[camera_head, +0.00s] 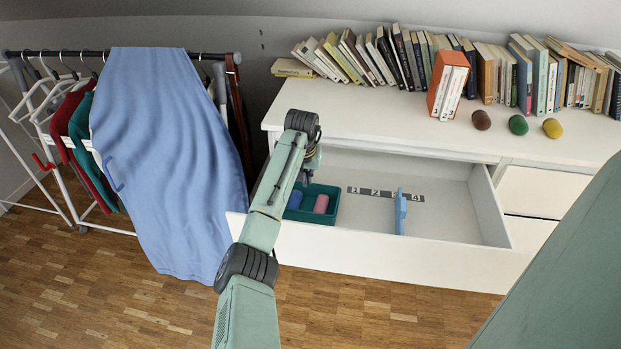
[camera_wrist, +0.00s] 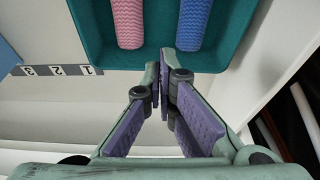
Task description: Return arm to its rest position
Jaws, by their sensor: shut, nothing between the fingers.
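My gripper (camera_wrist: 165,85) shows in the wrist view with its purple-padded fingers together and nothing between them. In the head view my gripper (camera_head: 306,178) points down over the left part of the open white drawer (camera_head: 380,250), beside a teal tray. The teal tray (camera_wrist: 100,62) lies just beyond the fingertips in the wrist view. It holds a pink cylinder (camera_wrist: 128,22) and a blue cylinder (camera_wrist: 193,22). In the head view the pink cylinder (camera_head: 321,204) and blue cylinder (camera_head: 295,199) lie in the same tray, partly behind my arm.
A blue upright divider (camera_head: 400,211) and a numbered strip (camera_head: 385,194) are in the drawer. The dresser top (camera_head: 370,112) carries books (camera_head: 447,85) and several small egg-shaped objects. A clothes rack with a blue cloth (camera_head: 160,160) stands left. Wooden floor (camera_head: 370,315) is clear in front.

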